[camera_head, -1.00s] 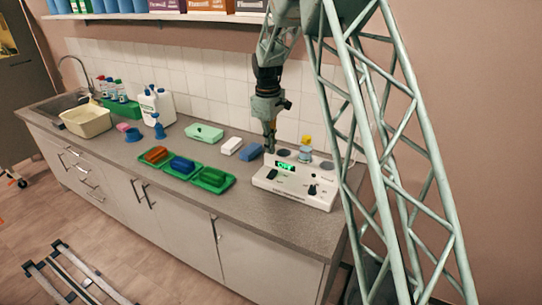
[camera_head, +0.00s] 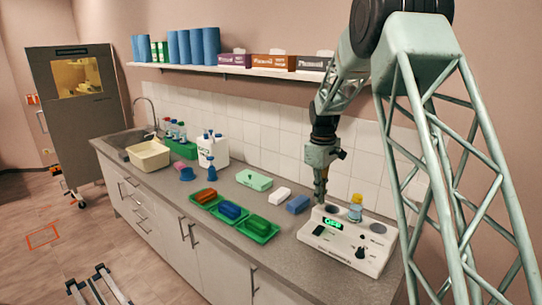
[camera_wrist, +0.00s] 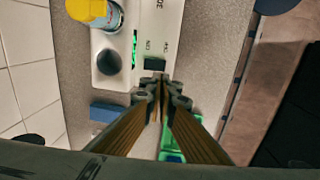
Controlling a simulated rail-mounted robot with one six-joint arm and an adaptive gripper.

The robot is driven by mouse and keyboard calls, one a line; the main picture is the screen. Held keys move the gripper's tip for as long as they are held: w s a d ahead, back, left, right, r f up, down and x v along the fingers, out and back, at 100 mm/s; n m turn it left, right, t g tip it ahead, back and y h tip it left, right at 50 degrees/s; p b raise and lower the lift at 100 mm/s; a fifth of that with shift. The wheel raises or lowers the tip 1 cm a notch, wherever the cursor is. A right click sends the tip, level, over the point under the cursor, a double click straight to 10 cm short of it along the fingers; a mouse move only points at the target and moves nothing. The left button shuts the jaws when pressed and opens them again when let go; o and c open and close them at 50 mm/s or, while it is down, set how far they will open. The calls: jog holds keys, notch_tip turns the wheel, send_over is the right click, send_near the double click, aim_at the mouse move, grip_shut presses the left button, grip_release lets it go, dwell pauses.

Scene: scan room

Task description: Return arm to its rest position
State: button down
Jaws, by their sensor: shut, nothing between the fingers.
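My gripper (camera_head: 321,200) points straight down at the back left edge of the white device, close to its dark round well. Its fingers are together with nothing between them; the wrist view also shows the closed fingertips (camera_wrist: 162,88). The white device (camera_head: 345,250) stands on the counter and its green display reads OFF. A small bottle with a yellow cap (camera_head: 356,202) stands upright at the device's back, and it shows in the wrist view (camera_wrist: 95,14). My arm reaches down from the right, in front of the wall.
The counter (camera_head: 285,237) also holds a blue block (camera_head: 298,204), a white block (camera_head: 280,194), a mint-green box (camera_head: 254,180), and green trays (camera_head: 258,227) with coloured blocks. A shelf (camera_head: 220,70) with boxes and blue binders hangs above. A cream basin (camera_head: 148,155) stands left.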

jog(key=s+a+r+m+t+b, duration=0.1)
jog(key=s+r+m, duration=0.1)
jog(key=s+r, duration=0.65)
jog(key=s+a+r+m+b, duration=0.15)
jog(key=s+r, duration=0.35)
jog(key=s, duration=0.6)
jog(key=s+r+m+t+b, duration=0.1)
jog(key=s+r+b, duration=0.1)
jog(key=s+r, duration=0.65)
jog(key=s+a+f+m+b, duration=0.1)
jog(key=s+f+m, duration=0.1)
jog(key=s, duration=1.5)
jog(key=s+a+f+m+t+b, duration=0.1)
jog(key=s+f+m+b, duration=0.1)
jog(key=s, duration=1.5)
jog(key=shift+f+y, duration=0.3)
jog(key=shift+f, duration=0.55)
jog(key=shift+w+m, duration=0.2)
jog(key=shift+m, duration=0.05)
